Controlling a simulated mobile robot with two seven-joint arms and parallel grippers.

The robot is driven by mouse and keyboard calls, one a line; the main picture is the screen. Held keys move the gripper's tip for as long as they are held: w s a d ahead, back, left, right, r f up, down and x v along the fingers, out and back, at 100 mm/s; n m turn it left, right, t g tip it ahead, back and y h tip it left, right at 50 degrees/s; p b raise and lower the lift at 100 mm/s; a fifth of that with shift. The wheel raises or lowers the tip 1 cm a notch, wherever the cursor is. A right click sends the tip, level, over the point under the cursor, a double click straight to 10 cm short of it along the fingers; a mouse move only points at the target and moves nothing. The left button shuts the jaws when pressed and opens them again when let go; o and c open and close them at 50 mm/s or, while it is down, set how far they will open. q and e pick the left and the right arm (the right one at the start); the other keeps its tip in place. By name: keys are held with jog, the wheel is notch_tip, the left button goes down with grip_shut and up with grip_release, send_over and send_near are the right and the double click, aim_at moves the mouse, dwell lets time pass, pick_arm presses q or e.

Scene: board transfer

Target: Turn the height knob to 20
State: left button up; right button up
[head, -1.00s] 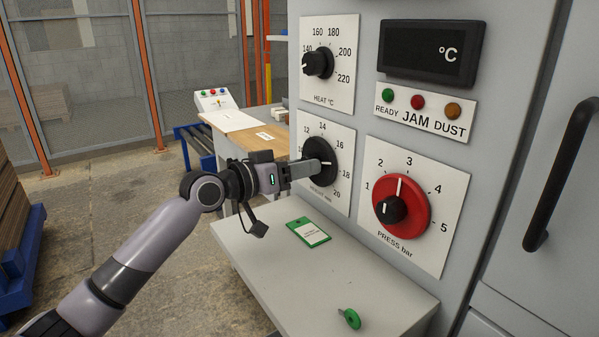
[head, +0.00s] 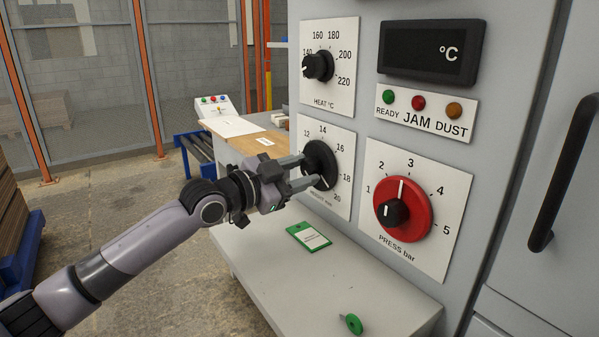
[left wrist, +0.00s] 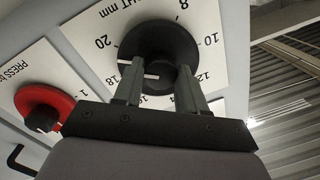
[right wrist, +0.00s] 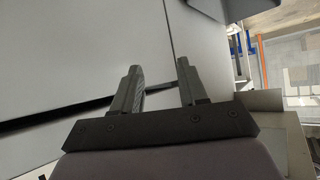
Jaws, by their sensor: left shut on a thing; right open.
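The height knob (head: 321,158) is a black round dial on a white plate marked 12 to 20 in the head view. Its white mark points down and right, near the 18–20 side; the exact reading is hard to tell. My left gripper (head: 308,171) is shut on this knob, with one finger on each side of its grip. In the left wrist view, the fingers (left wrist: 158,72) straddle the knob (left wrist: 160,45), and the 20 label is at upper left. The fingers and wrist hide part of the scale. My right gripper (right wrist: 158,72) is open and empty.
The heat knob (head: 317,66) is above, and the red press dial (head: 402,208) is to the right. A grey shelf (head: 290,265) below holds a green-edged card (head: 309,238) and a green tag (head: 351,324). A black handle (head: 562,175) is at far right.

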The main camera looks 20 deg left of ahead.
pick_arm(q)
jog(key=shift+m, duration=1.2)
pick_arm(e)
jog(key=shift+s+d+f, duration=0.3)
jog(key=shift+s+d, duration=0.05)
jog(key=shift+d, duration=0.05)
jog(key=shift+f, duration=0.1)
pick_arm(q)
jog(key=o, duration=1.1)
jog(key=shift+c, duration=0.2)
pick_arm(e)
jog(key=shift+a, duration=0.1)
jog(key=shift+w, duration=0.1)
pick_arm(q)
jog(key=shift+s+a, duration=0.1)
jog(key=shift+a, duration=0.05)
pick_arm(e)
jog(key=shift+r, duration=0.2)
